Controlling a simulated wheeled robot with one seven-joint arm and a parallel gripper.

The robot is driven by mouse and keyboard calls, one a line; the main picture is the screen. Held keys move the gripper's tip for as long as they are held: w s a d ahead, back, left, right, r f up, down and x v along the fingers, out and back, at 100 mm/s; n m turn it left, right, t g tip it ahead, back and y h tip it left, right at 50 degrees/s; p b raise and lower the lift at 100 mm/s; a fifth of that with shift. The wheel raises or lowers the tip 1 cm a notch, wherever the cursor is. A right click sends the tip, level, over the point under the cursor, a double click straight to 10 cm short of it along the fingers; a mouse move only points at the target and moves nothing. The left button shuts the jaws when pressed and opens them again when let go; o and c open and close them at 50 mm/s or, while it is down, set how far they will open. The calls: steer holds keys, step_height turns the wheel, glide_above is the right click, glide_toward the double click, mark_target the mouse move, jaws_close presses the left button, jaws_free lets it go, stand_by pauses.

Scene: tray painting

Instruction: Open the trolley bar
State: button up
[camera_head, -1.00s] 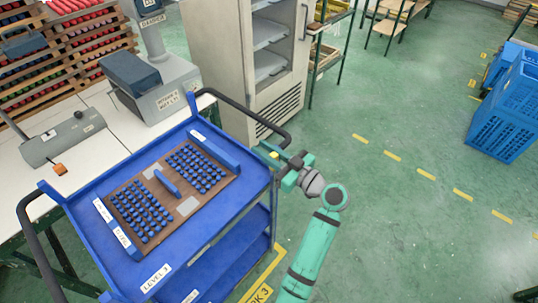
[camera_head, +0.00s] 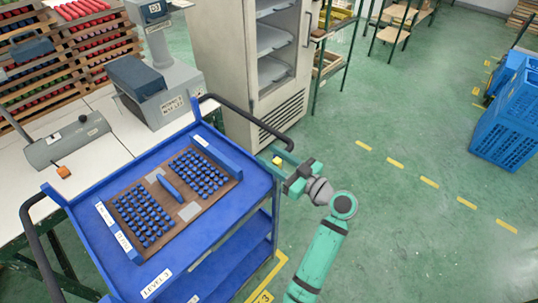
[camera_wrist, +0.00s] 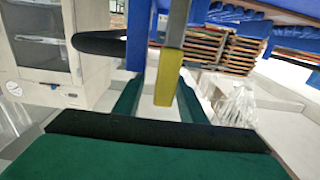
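The blue trolley (camera_head: 100,262) stands left of my arm with a board of blue pegs on its top shelf. A grey bar with a yellow end (camera_wrist: 168,82) is upright in the wrist view, at the trolley's side. Its yellow end (camera_head: 277,160) also shows beside the trolley's right corner in the head view. My gripper (camera_head: 283,166) is at this corner. Its two green fingers are apart, one on either side of the yellow end in the wrist view. I see no clear contact. The bar's far end is hidden in the head view.
A black push handle (camera_head: 245,122) curves out from the trolley's far end, close to my gripper. A white cabinet (camera_head: 235,70) stands behind it. A white table (camera_head: 95,160) is at the left. Blue crates (camera_head: 510,125) stand far right; the green floor between is clear.

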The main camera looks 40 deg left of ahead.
steer(key=d, duration=0.9)
steer(key=shift+d, duration=0.3)
